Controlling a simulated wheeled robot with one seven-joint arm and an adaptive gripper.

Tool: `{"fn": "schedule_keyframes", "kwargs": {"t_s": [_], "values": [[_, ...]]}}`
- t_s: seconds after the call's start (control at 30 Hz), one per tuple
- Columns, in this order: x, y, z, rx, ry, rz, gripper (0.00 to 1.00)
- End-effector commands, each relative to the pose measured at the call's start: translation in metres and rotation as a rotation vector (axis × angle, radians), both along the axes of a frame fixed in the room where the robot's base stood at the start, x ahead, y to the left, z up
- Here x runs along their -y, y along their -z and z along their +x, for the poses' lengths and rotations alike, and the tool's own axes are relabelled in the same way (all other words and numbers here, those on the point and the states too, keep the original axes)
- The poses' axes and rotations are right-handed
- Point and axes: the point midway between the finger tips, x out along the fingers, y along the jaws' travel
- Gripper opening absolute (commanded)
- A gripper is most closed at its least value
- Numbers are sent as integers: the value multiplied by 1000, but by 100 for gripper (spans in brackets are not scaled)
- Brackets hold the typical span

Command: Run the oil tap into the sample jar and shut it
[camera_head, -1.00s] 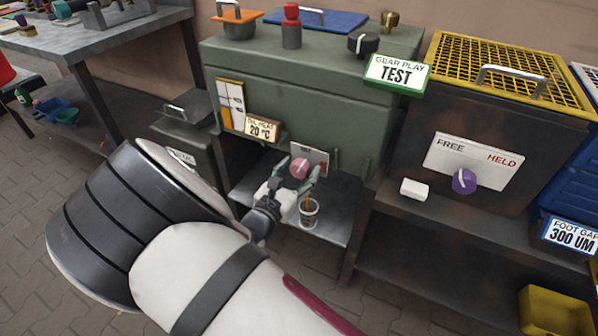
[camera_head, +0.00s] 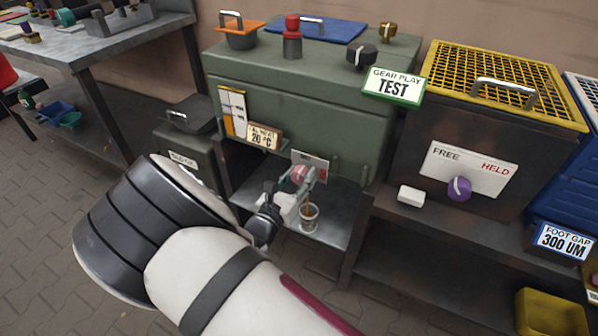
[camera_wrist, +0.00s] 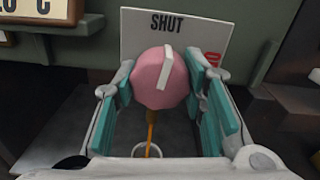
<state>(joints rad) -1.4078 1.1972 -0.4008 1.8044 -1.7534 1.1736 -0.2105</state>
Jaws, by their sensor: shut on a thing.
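The oil tap is a round pink knob (camera_wrist: 160,80) with a white pointer bar, in front of a plate (camera_wrist: 215,28) reading SHUT at the top, with partly hidden red lettering at the right. The bar points up toward SHUT, slightly tilted. My gripper (camera_wrist: 165,100) has its teal-padded fingers on both sides of the knob, shut on it. The knob also shows in the head view (camera_head: 299,174), partly covered by my fingers. A thin brown oil stream (camera_wrist: 150,128) shows below the knob. The sample jar (camera_head: 309,219) stands upright under it, holding brown liquid; its rim shows in the wrist view (camera_wrist: 147,149).
The green gear box (camera_head: 300,105) stands above the metal shelf (camera_head: 330,238). A 20 °C sign (camera_head: 263,136) hangs left of the tap. A workbench (camera_head: 90,45) stands at the left.

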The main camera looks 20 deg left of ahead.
Motion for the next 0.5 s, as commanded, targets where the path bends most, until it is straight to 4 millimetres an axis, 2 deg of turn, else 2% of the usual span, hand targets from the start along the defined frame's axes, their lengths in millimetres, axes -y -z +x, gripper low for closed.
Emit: {"fn": "schedule_keyframes", "kwargs": {"t_s": [0.2,0.5], "values": [[0,-2,0,-12,0,-141,10],[0,0,0,-12,0,-157,10]]}}
